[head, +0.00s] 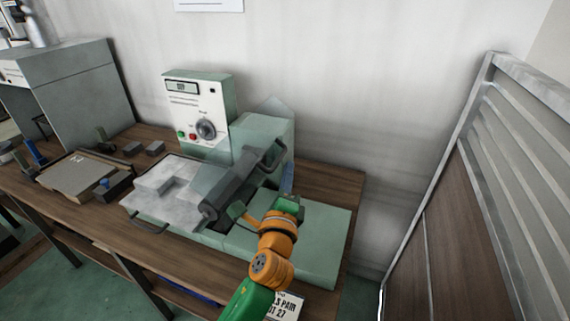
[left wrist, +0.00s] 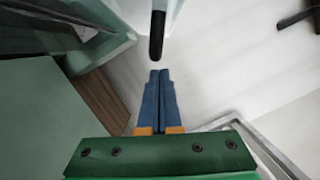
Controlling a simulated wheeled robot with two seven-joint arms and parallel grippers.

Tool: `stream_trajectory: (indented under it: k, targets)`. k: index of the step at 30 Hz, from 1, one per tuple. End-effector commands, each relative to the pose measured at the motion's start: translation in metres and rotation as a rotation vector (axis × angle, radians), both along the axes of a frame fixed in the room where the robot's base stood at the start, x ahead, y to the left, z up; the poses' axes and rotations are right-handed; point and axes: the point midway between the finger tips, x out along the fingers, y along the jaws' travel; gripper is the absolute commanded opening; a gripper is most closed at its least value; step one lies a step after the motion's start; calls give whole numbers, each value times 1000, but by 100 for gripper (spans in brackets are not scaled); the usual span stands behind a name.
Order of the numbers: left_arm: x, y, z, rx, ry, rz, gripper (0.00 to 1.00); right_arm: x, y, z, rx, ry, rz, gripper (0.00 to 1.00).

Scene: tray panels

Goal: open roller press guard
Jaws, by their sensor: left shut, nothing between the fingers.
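The roller press stands on the wooden bench, with a pale green housing (head: 268,133) and a grey flat plate (head: 165,188) in front. A dark grey long guard (head: 232,181) lies across the press, with a dark bar handle (head: 275,151) on its right side. My left gripper (head: 287,178) is just right of the guard, by the housing. Its blue fingers (left wrist: 160,95) are shut together and empty in the left wrist view. The end of a dark bar (left wrist: 157,36) shows just beyond the fingertips, apart from them. My right gripper is not in view.
A white-fronted control box (head: 196,112) with a dial stands behind the press. A tray (head: 84,172) and small blocks lie on the bench (head: 330,181) to the left. A slatted metal-framed panel (head: 500,160) stands at the right. The green bed (head: 310,245) right of my wrist is bare.

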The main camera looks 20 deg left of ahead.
Motion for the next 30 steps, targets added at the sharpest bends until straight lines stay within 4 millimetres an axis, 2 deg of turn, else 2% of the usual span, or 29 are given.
stream_trajectory:
  k: [3,13,18,21,30]
  targets:
    - [0,6,4,1,0,0,0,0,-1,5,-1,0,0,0]
    - [0,7,5,-6,0,0,0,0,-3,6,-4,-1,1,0]
    - [0,17,28,-128,5,1,0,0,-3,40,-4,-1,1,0]
    - [0,22,31,-192,7,0,0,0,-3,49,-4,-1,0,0]
    - [0,24,26,-219,7,0,0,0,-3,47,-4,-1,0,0]
